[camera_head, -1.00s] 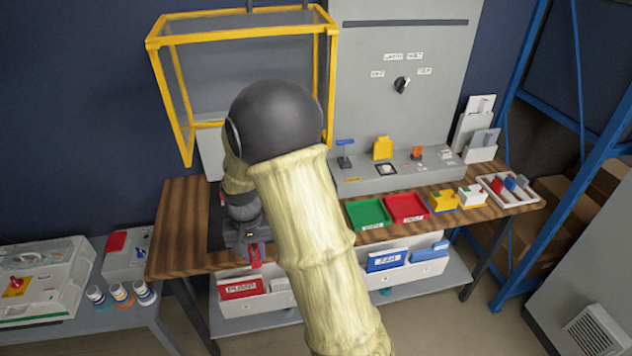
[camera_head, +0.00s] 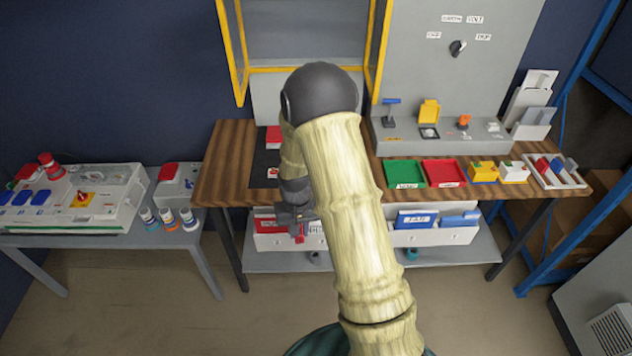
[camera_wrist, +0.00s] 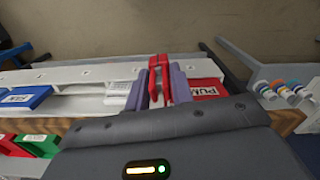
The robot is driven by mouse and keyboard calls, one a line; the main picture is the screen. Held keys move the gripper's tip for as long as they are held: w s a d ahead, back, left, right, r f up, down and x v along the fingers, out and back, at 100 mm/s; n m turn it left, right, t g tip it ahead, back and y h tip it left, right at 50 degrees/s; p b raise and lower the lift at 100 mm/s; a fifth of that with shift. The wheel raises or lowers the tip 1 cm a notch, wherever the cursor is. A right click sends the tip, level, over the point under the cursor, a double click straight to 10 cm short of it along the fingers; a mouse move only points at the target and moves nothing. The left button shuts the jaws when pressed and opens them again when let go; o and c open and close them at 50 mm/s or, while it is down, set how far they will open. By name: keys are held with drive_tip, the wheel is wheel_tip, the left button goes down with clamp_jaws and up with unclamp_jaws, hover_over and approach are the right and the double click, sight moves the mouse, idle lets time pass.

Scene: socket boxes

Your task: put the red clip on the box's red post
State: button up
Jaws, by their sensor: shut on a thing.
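My gripper (camera_head: 297,226) hangs in front of the wooden bench's edge and is shut on the red clip (camera_wrist: 160,80). A white box (camera_head: 112,212) with blue, red and yellow parts sits on the low grey table at the left, well away from the gripper. A red upright piece (camera_head: 50,168) stands on its back left; I cannot tell whether it is the red post.
A small grey box with a red top (camera_head: 168,172) and several banded cylinders (camera_head: 167,219) stand right of the white box. The wooden bench (camera_head: 226,165) carries green and red trays. A white shelf bin (camera_head: 445,237) sits underneath. Open floor lies in front.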

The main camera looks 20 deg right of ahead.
wheel_tip(320, 180, down, 9)
drive_tip(key=s+n, duration=0.1)
drive_tip(key=shift+r+n, duration=0.15)
drive_tip(key=shift+n, duration=0.15)
drive_tip(key=shift+a, duration=0.1)
